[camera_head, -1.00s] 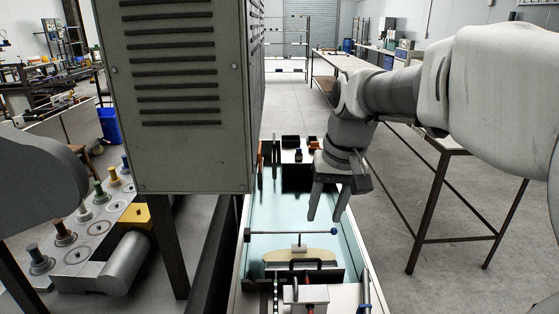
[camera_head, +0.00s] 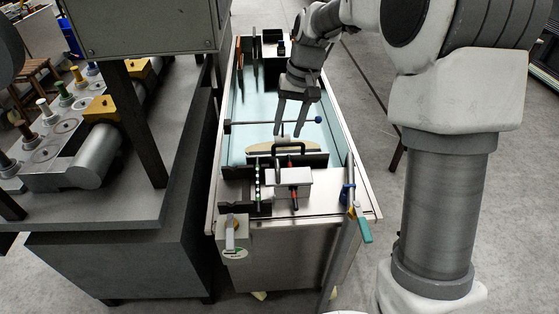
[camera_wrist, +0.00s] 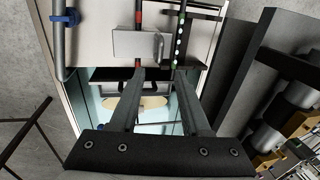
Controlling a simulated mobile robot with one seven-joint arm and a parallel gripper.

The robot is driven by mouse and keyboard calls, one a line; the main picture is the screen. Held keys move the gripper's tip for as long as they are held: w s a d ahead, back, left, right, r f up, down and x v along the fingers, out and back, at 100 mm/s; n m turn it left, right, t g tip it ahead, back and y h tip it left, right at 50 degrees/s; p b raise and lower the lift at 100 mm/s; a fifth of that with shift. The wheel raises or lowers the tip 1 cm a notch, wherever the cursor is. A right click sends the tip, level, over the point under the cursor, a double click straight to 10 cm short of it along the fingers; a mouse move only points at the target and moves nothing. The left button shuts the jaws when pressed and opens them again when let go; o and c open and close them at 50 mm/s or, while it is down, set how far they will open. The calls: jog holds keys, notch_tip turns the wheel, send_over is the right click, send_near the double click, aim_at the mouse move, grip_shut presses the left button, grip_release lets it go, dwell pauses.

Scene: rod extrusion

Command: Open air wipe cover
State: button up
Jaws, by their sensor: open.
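The air wipe cover seems to be the small grey metal box lid (camera_head: 292,176) at the near end of the long trough, with a dark upright handle (camera_head: 289,149) behind it. In the wrist view the box (camera_wrist: 135,44) lies beyond my fingertips, with a light handle-like piece (camera_wrist: 159,46) on its side. Its lid looks closed. A red-marked rod (camera_wrist: 138,18) runs by it. My gripper (camera_head: 289,130) points down over the trough, behind the box, with its fingers apart and empty. Both fingers also show in the wrist view (camera_wrist: 160,76); neither appears to touch the box.
The trough's metal rim (camera_head: 349,160) surrounds pale blue water. A cross rod with a blue knob (camera_head: 318,120) spans it near my fingers. A blue-clamped post with a teal handle (camera_head: 362,228) stands front right.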

aim_at(278, 164)
jog(key=f, duration=0.3)
jog(key=a+f+b, duration=0.1)
jog(key=f, duration=0.2)
jog(key=a+f+b, duration=0.1)
jog(key=f, duration=0.3)
jog(key=shift+f, duration=0.1)
grip_shut()
dwell(1.1)
